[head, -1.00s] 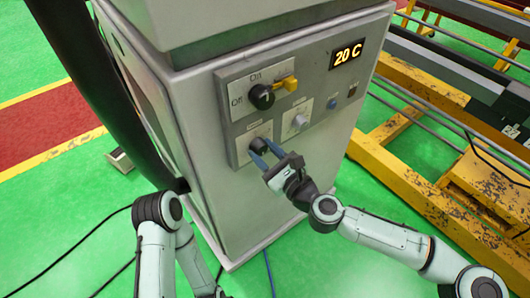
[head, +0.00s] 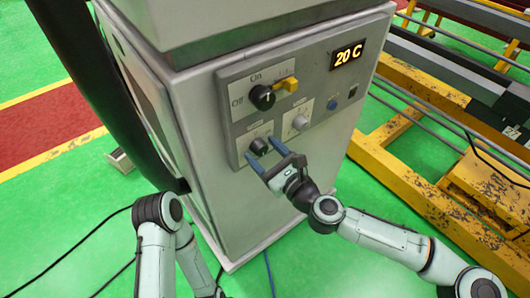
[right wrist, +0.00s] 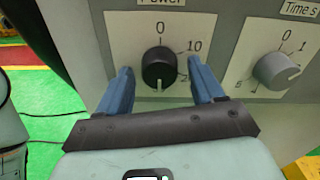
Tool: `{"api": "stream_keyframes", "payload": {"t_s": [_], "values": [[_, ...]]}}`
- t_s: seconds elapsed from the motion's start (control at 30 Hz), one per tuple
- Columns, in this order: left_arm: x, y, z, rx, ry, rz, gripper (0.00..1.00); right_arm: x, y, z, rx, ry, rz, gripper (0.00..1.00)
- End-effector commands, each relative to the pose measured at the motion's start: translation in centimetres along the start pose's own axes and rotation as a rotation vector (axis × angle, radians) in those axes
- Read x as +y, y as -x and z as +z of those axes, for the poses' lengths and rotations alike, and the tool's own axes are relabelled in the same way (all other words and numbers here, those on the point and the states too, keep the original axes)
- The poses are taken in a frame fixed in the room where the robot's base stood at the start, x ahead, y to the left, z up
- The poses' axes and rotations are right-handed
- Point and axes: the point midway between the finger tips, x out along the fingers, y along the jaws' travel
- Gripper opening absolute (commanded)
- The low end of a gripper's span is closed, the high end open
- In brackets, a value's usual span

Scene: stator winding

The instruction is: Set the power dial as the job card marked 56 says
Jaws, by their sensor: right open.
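The power dial (head: 259,146) is the black knob low on the cabinet's front, and it shows closely in the right wrist view (right wrist: 160,68). Its white mark points straight down. On its plate, 0 is at the top, 10 at upper right, and a number starting with 2 at lower right is partly hidden by a finger. My right gripper (head: 265,158) is open, its blue fingers on either side of the dial with gaps, apart from it. My left gripper is out of view; only my left arm shows. No job card is in view.
A grey time dial (right wrist: 277,70) sits right of the power dial. Above is a black on/off switch (head: 262,97) with a yellow part (head: 286,84). A display (head: 347,54) reads 20 C. Yellow framework (head: 400,180) stands right of the cabinet (head: 215,185).

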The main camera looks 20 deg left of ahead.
Motion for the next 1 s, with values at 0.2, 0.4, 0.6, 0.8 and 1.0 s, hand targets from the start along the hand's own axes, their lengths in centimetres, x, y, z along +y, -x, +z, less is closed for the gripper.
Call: {"api": "stream_keyframes", "payload": {"t_s": [0.2, 0.4, 0.6, 0.8, 1.0], "values": [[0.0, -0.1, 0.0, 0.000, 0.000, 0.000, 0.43, -0.1, 1.1, -0.1, 0.001, 0.001, -0.001, 0.67], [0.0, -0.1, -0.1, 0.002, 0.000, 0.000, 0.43, -0.2, 4.8, -0.2, 0.004, 0.000, -0.003, 0.67], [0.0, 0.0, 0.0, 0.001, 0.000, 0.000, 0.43, -0.1, 9.1, -0.1, 0.003, 0.001, -0.003, 0.67], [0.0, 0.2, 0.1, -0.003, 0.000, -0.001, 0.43, -0.1, 12.1, 0.0, 0.001, -0.002, -0.003, 0.67], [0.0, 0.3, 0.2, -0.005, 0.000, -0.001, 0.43, 0.0, 13.3, 0.0, 0.000, -0.001, 0.000, 0.67]]}}
